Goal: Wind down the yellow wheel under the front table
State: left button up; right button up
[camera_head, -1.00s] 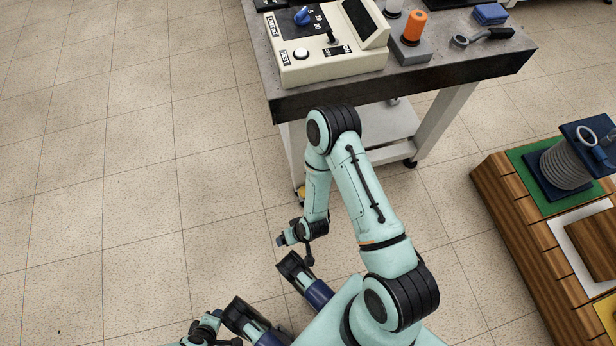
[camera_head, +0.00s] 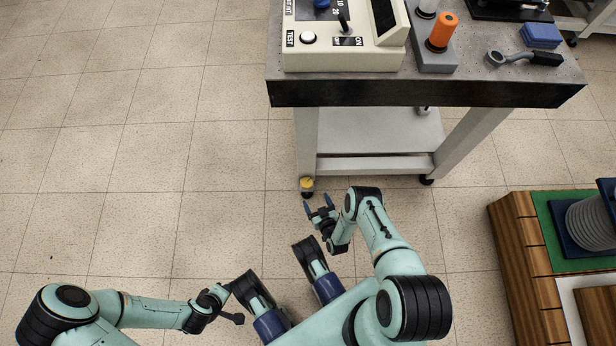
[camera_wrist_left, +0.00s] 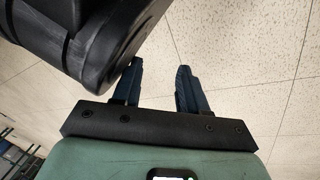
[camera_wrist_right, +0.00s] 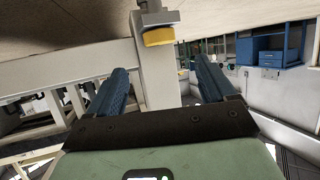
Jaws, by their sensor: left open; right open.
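The yellow wheel (camera_head: 307,183) sits at the foot of the front table's left front leg, close to the floor. The front table (camera_head: 420,93) has a grey top, a dark front edge and pale legs. In the right wrist view the yellow wheel (camera_wrist_right: 159,37) shows beyond the fingertips, roughly between them and above. My right gripper (camera_head: 319,207) is open and empty, just in front of the wheel and apart from it. In the right wrist view its two blue fingers (camera_wrist_right: 161,78) are spread. My left gripper (camera_wrist_left: 158,72) is open and empty, away from the table.
A cream test box (camera_head: 345,58), an orange-capped item (camera_head: 441,34) and a ring wrench (camera_head: 525,58) lie on the table. A wooden bench (camera_head: 512,260) with a coil (camera_head: 592,224) stands at the right. The floor left of the table is clear.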

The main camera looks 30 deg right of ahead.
aim_at(308, 186)
jog(key=b+x, duration=0.4)
jog(key=x, duration=0.5)
jog(key=shift+f, duration=0.15)
pick_arm(q)
jog(key=s+a+f+g, duration=0.1)
jog(key=s+f+g, duration=0.2)
jog(key=s+f, duration=0.3)
jog(key=shift+s+n+g, duration=0.3)
jog(key=shift+s, duration=1.4)
pick_arm(e)
jog(key=shift+w+f, duration=0.15)
jog(key=shift+w, duration=0.3)
jog(key=shift+d, duration=0.1)
jog(key=c, duration=1.1)
